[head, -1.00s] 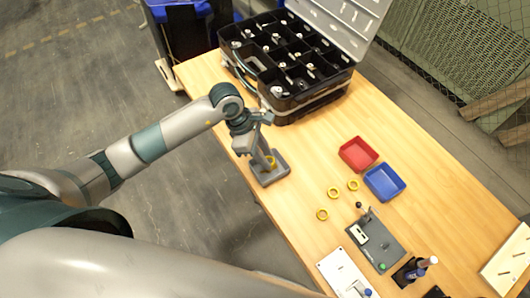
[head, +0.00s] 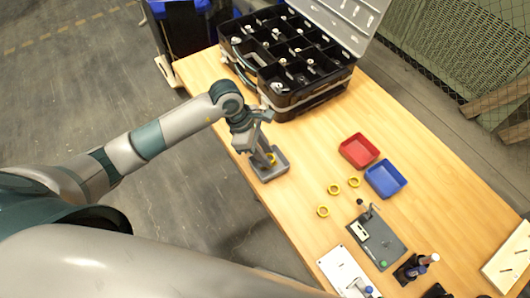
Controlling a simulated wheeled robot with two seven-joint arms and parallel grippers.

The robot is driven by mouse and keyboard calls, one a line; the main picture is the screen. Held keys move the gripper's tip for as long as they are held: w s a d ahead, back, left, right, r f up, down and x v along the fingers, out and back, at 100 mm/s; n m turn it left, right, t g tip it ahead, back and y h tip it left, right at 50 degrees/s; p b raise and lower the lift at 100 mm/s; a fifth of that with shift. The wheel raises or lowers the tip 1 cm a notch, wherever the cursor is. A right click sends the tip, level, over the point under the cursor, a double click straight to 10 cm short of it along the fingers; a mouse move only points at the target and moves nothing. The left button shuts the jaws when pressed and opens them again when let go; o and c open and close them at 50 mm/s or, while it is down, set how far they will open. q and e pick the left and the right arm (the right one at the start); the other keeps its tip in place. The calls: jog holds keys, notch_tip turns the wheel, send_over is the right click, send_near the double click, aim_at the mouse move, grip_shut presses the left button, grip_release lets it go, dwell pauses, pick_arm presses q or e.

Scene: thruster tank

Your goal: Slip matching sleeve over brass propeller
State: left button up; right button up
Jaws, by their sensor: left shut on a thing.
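My left gripper (head: 263,157) points down over a grey tank-like fixture (head: 280,172) at the table's left edge. A yellow ring-shaped piece (head: 271,159) shows right at its fingertips, inside the fixture. The gripper is shut on this piece, which looks like a yellow sleeve. The fingers partly hide it, and I cannot tell whether it is around a brass propeller; no propeller shows clearly. Three more yellow rings lie on the table: one nearest the trays (head: 354,182), one in the middle (head: 334,189) and one lower left (head: 322,211). My right gripper is not in view.
A red tray (head: 344,153) and a blue tray (head: 390,193) stand right of the rings. An open black parts case (head: 290,112) stands at the back. A dark plate with a lever (head: 393,250) and a white plate (head: 336,262) lie in front. Bare wood surrounds the fixture's right side.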

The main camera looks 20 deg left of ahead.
pick_arm(q)
jog(key=shift+f+b, duration=1.25)
jog(key=shift+b, duration=0.5)
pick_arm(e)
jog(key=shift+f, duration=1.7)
pick_arm(q)
jog(key=o, duration=1.1)
jog(key=shift+r, duration=0.15)
jog(key=shift+a+r, duration=0.25)
jog(key=shift+r, duration=0.25)
jog(key=b+v, duration=0.4)
jog(key=v, duration=1.2)
jog(key=shift+s, duration=0.1)
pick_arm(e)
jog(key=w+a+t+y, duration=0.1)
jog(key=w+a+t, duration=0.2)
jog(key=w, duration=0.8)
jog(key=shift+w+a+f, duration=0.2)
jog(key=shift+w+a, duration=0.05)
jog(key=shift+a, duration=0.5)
